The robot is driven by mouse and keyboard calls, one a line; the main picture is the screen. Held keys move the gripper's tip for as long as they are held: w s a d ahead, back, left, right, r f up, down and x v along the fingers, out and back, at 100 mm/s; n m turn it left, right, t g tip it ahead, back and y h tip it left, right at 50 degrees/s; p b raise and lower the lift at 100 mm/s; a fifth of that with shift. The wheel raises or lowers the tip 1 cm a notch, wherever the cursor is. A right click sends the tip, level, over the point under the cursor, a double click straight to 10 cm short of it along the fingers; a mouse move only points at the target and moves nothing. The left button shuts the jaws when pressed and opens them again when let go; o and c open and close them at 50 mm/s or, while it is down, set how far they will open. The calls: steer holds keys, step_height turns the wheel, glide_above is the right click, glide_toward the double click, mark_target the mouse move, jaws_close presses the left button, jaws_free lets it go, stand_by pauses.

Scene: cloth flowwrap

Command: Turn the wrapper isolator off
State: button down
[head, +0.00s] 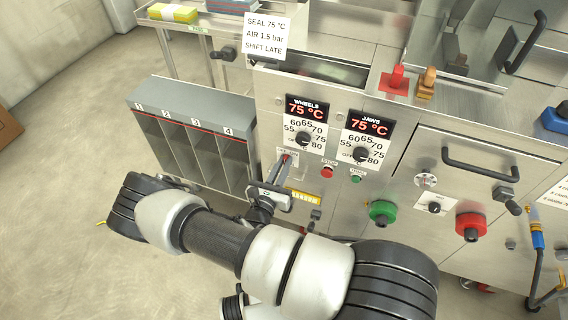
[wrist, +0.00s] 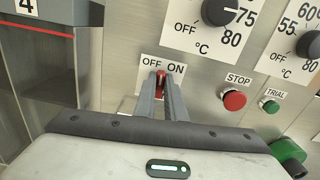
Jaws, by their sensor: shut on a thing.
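The isolator is a small red handle (wrist: 160,77) on the steel panel, below a white label reading OFF on the left and ON on the right. It also shows in the head view (head: 287,157), below the WHEELS dial. My gripper (wrist: 161,88) is shut on the red handle, one finger on each side. In the head view my gripper (head: 284,166) reaches the panel from the front. The fingers hide most of the handle, so I cannot tell exactly which way it points.
A red STOP button (wrist: 233,99) and green TRIAL button (wrist: 270,106) sit right of my fingers. Above are the WHEELS dial (head: 303,139) and JAWS dial (head: 361,154), displays at 75 °C. A grey numbered rack (head: 195,105) stands close on the left.

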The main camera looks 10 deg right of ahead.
steer(key=n, duration=0.4)
steer(key=shift+a+f+n, duration=0.1)
steer(key=shift+a+n, duration=0.05)
steer(key=shift+n, duration=1.75)
steer(key=c, duration=1.8)
jaws_free()
steer(key=p+v, duration=0.1)
steer(key=v, duration=1.6)
steer(key=shift+s+a+p, duration=0.15)
steer(key=shift+p, duration=0.15)
